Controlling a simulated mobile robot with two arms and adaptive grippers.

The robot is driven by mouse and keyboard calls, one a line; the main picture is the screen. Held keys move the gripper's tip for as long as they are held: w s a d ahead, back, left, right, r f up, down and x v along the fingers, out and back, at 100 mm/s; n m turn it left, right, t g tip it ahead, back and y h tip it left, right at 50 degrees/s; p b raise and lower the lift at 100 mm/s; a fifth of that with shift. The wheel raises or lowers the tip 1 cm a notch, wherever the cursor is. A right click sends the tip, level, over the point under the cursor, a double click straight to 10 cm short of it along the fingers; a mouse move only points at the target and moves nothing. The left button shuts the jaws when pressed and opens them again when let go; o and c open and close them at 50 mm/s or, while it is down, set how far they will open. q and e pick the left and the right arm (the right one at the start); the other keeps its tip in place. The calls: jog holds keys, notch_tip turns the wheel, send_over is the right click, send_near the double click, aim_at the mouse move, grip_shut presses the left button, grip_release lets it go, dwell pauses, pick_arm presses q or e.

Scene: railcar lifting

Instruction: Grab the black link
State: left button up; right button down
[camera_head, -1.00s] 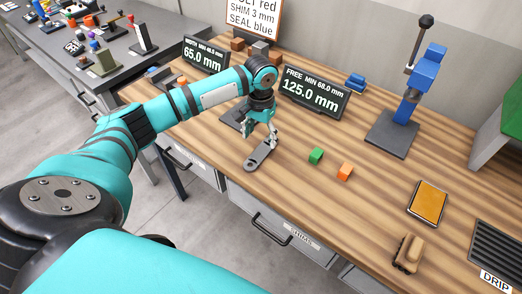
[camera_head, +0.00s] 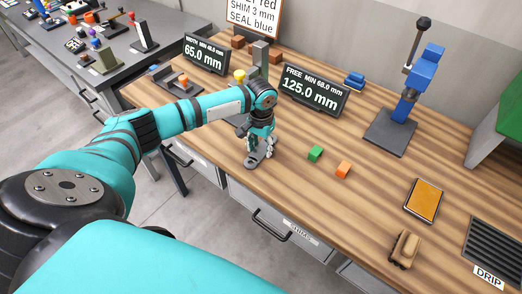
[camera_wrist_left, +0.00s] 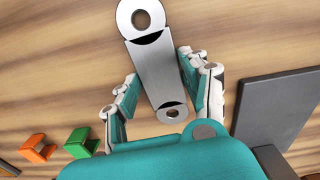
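The link is a flat grey bar with rounded ends and a hole at each end; it looks dark grey in the head view (camera_head: 251,163) and metallic in the left wrist view (camera_wrist_left: 160,72). It lies flat on the wooden bench. My left gripper (camera_head: 258,153) points down over it and hides much of it in the head view. In the left wrist view my left gripper's fingers (camera_wrist_left: 158,80) stand apart, one on each side of the bar, close to its edges. I cannot tell whether they touch it. My right gripper is in neither view.
A green block (camera_head: 316,154) and an orange block (camera_head: 343,169) lie right of the link. A dark fixture plate (camera_wrist_left: 272,100) is close beside the gripper. Display signs (camera_head: 314,92) stand behind. A blue press (camera_head: 406,100) stands back right. The bench front is mostly clear.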

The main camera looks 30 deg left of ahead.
pick_arm(q)
grip_shut()
jog(key=shift+r, duration=0.1)
jog(key=shift+w+r, duration=0.1)
